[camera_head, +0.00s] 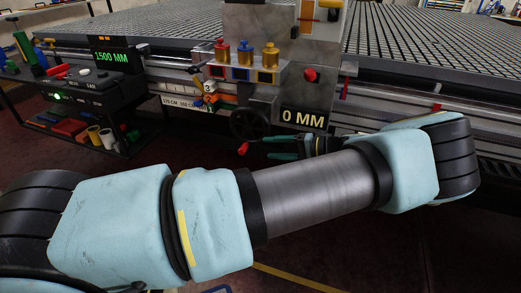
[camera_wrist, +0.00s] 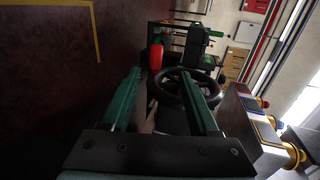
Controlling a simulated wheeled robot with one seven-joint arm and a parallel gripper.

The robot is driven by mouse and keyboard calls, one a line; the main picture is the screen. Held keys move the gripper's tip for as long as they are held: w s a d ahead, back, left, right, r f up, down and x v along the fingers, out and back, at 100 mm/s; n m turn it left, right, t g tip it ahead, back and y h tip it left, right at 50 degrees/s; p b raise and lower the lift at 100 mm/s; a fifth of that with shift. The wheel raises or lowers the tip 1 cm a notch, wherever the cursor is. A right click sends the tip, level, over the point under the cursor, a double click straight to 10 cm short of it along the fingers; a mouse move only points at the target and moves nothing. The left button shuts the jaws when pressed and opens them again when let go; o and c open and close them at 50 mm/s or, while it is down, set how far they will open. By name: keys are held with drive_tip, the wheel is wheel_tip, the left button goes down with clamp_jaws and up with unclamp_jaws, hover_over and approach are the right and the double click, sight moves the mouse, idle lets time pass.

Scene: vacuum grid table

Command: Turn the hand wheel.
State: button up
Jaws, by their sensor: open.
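The black hand wheel (camera_head: 248,124) sits on the lower front of the grey machine housing, with a red handle (camera_head: 243,148) low on its rim. My gripper (camera_head: 268,148) is open, its two green fingers just right of the red handle and pointing at it. In the wrist view the wheel (camera_wrist: 184,92) lies partly behind the right finger of my gripper (camera_wrist: 161,73). The red handle (camera_wrist: 156,57) shows beyond the fingertips, lined up with the gap between them. The fingers look empty and apart from the handle. Part of the wheel's rim is hidden.
The machine housing (camera_head: 315,88) with a "0 MM" sign stands close above my gripper. Coloured knobs (camera_head: 245,55) stick out above the wheel. A black cart (camera_head: 95,105) with tools stands at the left. The floor (camera_wrist: 50,100) is clear beside the wheel.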

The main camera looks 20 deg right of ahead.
drive_tip(key=shift+s+d+r, duration=0.2)
drive_tip(key=shift+s+d, duration=0.25)
